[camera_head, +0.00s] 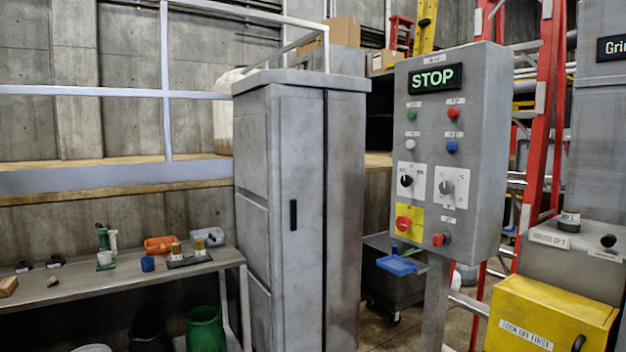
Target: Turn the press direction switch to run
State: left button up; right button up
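A grey control panel (479,120) stands on a post right of centre, with a lit green STOP sign (435,79) at its top. Below are green, red, white and blue buttons. Two rotary switches sit on white plates: a black-knobbed one (406,181) on the left and a grey-knobbed one (446,187) on the right. Their labels are too small to read, so I cannot tell which is the press direction switch or its setting. A red knob (403,223) on a yellow plate and another red control (440,239) sit lower. Neither gripper is in view.
A grey cabinet (307,200) stands left of the panel. A workbench (130,277) with small items is at the left. A yellow box (550,318) and a grey housing (575,262) are at the lower right. A red ladder (540,125) rises behind the panel.

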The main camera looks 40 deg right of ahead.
aim_at(406, 181)
jog(key=u, duration=0.05)
jog(key=i, duration=2)
jog(key=z, duration=1.2)
jog(key=i, duration=1.25)
jog(key=z, duration=1.3)
jog(key=i, duration=0.25)
jog(key=z, duration=0.3)
